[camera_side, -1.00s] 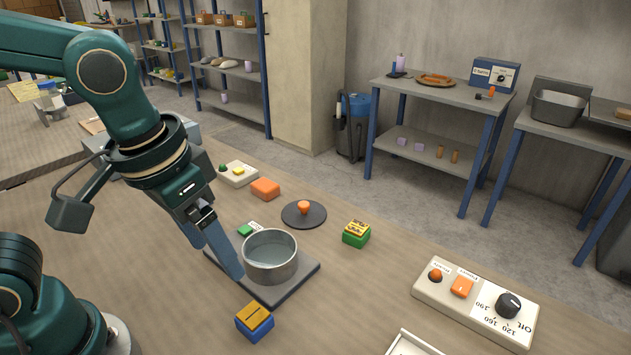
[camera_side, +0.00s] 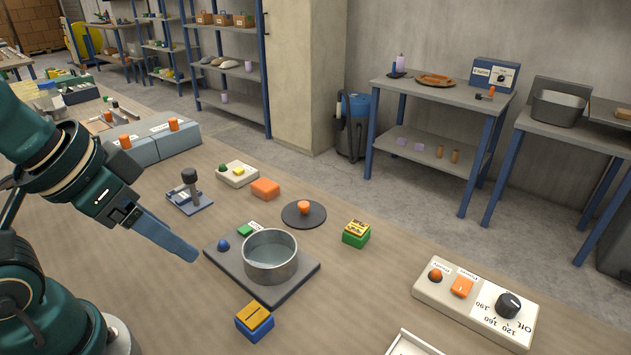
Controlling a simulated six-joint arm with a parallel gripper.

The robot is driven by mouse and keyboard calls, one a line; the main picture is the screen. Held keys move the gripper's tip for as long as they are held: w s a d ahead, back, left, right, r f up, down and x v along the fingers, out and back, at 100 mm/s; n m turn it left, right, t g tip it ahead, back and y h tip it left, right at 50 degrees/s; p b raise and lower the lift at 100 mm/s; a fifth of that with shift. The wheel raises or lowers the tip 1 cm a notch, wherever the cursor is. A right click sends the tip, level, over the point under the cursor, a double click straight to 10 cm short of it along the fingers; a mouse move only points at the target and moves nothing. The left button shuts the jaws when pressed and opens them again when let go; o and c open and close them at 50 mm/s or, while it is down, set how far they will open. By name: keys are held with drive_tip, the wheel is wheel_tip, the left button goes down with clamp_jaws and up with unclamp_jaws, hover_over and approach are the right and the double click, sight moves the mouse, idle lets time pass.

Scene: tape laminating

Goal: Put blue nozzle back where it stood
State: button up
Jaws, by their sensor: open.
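A small round blue piece (camera_side: 223,245) sits on the left corner of a dark grey plate (camera_side: 284,298), beside a round metal pot (camera_side: 270,257). It may be the blue nozzle; no other clear nozzle shape shows. A green button with a white label (camera_side: 250,229) is just behind it on the plate. My gripper (camera_side: 190,254) is open and empty, left of the plate and apart from the blue piece. Its fingers overlap from this side, so the gap between them is hidden.
A yellow-topped blue block (camera_side: 254,322) stands in front of the plate. An orange knob on a dark disc (camera_side: 304,215), a yellow-and-green block (camera_side: 356,233) and a control panel (camera_side: 475,303) lie to the right. A black-handled lever (camera_side: 189,188) stands behind my gripper.

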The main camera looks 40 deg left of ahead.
sight(248, 310)
drive_tip(key=w+a+f+n+g+h, duration=0.1)
drive_tip(key=w+f+n+g+h, duration=0.1)
drive_tip(key=f+n+h, duration=0.1)
drive_tip(key=w+a+f+n+g+h, duration=0.2)
drive_tip(key=f+n+h, duration=0.2)
drive_tip(key=n, duration=0.4)
drive_tip(key=w+a+f+n+g+h, duration=0.1)
drive_tip(key=w+a+f+n+h, duration=0.1)
drive_tip(key=n+h, duration=0.4)
drive_tip(key=shift+w+f+g, duration=0.2)
drive_tip(key=shift+f+g, duration=0.2)
drive_tip(key=shift+f, duration=0.25)
drive_tip(key=shift+s+a+f+n+h, duration=0.15)
drive_tip(key=shift+s+f+n+h, duration=0.15)
drive_tip(key=shift+f+n, duration=0.15)
drive_tip(key=x, duration=0.6)
drive_tip(key=shift+w+d+f, duration=0.1)
drive_tip(key=shift+d+f, duration=0.05)
drive_tip(key=shift+d, duration=0.2)
drive_tip(key=x, duration=0.4)
drive_tip(key=shift+d+r, duration=0.15)
drive_tip(key=shift+r, duration=0.05)
drive_tip(key=shift+d+f, duration=0.2)
drive_tip(key=shift+d, duration=0.2)
clamp_jaws()
